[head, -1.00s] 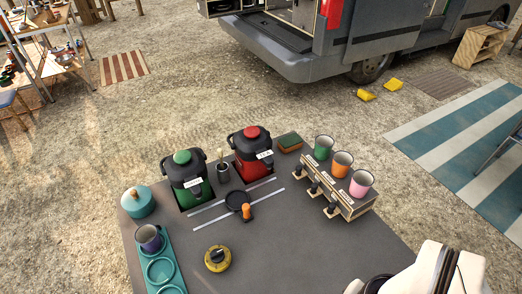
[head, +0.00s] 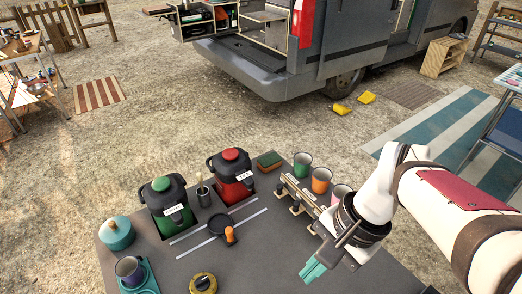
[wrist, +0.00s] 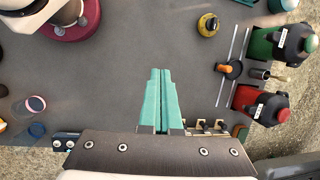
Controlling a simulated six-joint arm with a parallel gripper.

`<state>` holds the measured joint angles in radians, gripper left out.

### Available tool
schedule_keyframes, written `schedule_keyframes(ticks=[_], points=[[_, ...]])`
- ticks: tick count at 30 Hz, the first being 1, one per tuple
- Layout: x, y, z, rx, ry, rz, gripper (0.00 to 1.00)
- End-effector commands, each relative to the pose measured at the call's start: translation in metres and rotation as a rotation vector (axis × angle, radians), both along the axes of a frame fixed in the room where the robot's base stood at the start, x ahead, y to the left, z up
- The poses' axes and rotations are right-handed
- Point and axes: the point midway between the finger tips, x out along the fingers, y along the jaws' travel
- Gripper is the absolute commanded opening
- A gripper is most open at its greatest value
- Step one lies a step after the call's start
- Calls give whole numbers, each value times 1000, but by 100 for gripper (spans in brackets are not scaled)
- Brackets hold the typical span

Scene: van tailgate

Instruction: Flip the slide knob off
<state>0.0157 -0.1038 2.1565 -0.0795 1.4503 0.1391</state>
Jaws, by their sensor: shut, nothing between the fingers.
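The slide knob, a black disc (head: 220,224) with an orange handle (head: 229,234), sits between two pale rails (head: 207,240) on the dark tabletop. In the wrist view its orange handle (wrist: 223,68) is to the right of my fingertips. My gripper (head: 313,270), with teal fingers, is above the tabletop, to the right of the knob and nearer the front, apart from it. In the wrist view my gripper (wrist: 160,73) has its fingers together with nothing between them.
A green canister (head: 166,205) and a red canister (head: 231,178) stand behind the rails. A yellow round dial (head: 203,284) is in front.

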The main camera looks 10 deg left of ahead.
Motion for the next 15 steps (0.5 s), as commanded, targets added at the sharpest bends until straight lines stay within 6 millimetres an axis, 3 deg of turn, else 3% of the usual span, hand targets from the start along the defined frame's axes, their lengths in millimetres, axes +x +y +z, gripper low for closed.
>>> schedule_keyframes(ticks=[1, 3, 6, 9, 12, 15], points=[[31, 7, -4, 34, 47, -52, 0], [73, 19, -14, 87, 107, -131, 0], [130, 34, -40, 157, 195, -241, 0], [174, 46, -73, 218, 275, -336, 0], [203, 56, -104, 263, 340, -407, 0], [218, 61, -125, 291, 380, -451, 0]])
